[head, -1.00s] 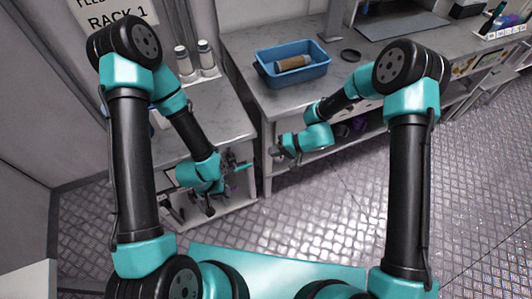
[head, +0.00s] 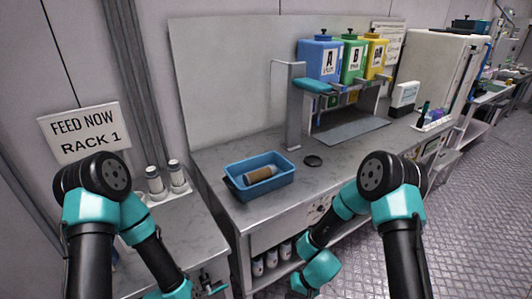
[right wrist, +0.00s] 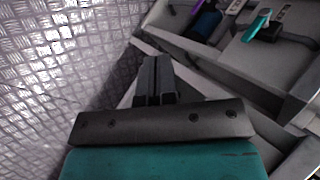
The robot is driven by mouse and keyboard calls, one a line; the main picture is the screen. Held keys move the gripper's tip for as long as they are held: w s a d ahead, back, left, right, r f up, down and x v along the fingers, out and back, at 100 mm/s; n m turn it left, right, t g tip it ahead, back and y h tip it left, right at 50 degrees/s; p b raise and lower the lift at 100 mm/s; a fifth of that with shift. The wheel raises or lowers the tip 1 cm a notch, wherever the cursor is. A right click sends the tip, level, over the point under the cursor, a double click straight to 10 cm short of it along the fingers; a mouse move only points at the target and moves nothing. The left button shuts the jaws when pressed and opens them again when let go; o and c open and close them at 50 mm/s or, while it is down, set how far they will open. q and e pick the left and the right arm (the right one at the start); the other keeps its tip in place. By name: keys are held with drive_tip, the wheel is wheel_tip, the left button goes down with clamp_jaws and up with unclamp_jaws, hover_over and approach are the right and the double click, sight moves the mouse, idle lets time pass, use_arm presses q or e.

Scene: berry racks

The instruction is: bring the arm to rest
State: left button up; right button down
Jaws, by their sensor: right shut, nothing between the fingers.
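My right gripper (right wrist: 155,80) shows in the right wrist view with its two dark fingers together and nothing between them. It points over the floor beside a grey shelf unit. In the head view my right arm bends down at the lower middle, in front of the bench. My left arm comes down at the lower left, and its gripper (head: 211,284) is partly visible at the bottom edge near the lower shelf. Whether its fingers are open or shut is unclear.
A blue tray (head: 235,192) with a brown cylinder (head: 259,174) sits on the bench, beside a black disc (head: 313,161). White bottles (head: 155,181) stand at left under a "RACK 1" sign (head: 85,132). Coloured bins (head: 320,58) stand behind. Floor at right is clear.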

drive_tip(key=s+d+m+t+h, duration=0.1)
drive_tip(key=s+d, duration=0.3)
drive_tip(key=d, duration=0.3)
drive_tip(key=s+d+f+m+t+h, duration=0.1)
drive_tip(key=s+d+h, duration=0.1)
drive_tip(key=s+d, duration=0.3)
drive_tip(key=shift+d+f+t, duration=0.15)
drive_tip(key=shift+d+t, duration=0.15)
drive_tip(key=shift+d, duration=0.8)
